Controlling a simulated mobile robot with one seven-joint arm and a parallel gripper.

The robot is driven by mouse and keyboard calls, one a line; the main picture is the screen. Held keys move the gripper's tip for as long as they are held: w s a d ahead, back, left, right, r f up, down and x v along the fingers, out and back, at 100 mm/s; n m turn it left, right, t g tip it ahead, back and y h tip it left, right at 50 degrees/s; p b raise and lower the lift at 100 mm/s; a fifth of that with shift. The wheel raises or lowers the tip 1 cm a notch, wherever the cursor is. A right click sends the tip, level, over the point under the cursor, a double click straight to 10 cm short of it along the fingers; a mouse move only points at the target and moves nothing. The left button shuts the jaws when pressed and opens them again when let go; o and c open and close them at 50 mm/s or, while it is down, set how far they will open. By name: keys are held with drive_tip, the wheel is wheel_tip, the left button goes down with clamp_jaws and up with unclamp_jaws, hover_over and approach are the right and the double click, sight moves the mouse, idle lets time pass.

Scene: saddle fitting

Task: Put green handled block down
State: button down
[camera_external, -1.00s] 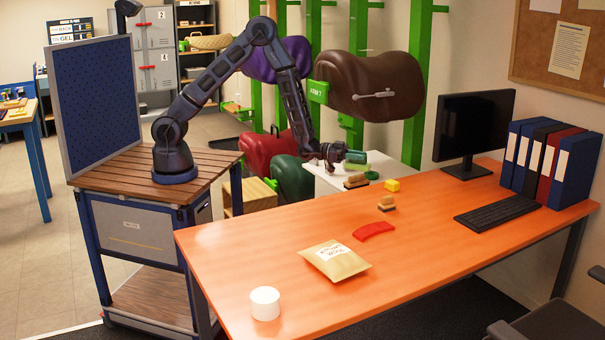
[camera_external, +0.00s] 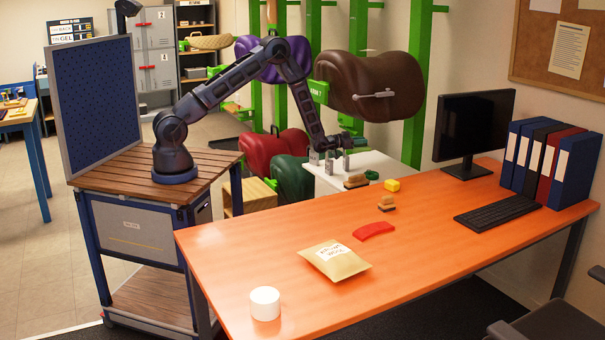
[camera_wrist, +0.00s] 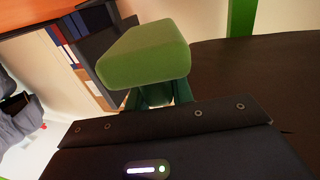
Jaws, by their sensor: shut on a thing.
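The green block (camera_wrist: 145,55) fills the upper middle of the wrist view, with its broad rounded face toward the camera. A darker green part (camera_wrist: 158,96) below it, likely its handle, meets my gripper. My gripper is shut on the green handled block. In the external view my gripper (camera_external: 331,161) is low over the white-topped stand (camera_external: 375,163) behind the orange desk. I cannot make out the held block in that view, nor tell whether it touches anything.
Wooden brushes (camera_external: 356,181), a yellow block (camera_external: 392,185) and a red curved piece (camera_external: 374,230) lie on the orange desk (camera_external: 260,240). A brown saddle (camera_external: 370,85) hangs on the green rack behind. A paper packet (camera_external: 335,261) and white cylinder (camera_external: 265,303) are nearer.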

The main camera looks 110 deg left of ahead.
drive_tip(key=s+a+f+n+g+y, duration=0.1)
drive_tip(key=s+a+y, duration=0.1)
drive_tip(key=s+a, duration=0.3)
drive_tip(key=s+a+f+n+g+y, duration=0.1)
drive_tip(key=s+a, duration=0.4)
drive_tip(key=a, duration=0.7)
drive_tip(key=shift+s+f+n+g+y, duration=0.15)
drive_tip(key=shift+f+n+g+y, duration=0.3)
drive_tip(key=shift+f, duration=0.25)
wheel_tip(320, 180, down, 20)
drive_tip(key=shift+r, duration=0.2)
drive_tip(key=shift+f, duration=0.2)
drive_tip(key=c, duration=1.2)
unclamp_jaws()
drive_tip(key=v, duration=1)
drive_tip(key=shift+s, duration=0.55)
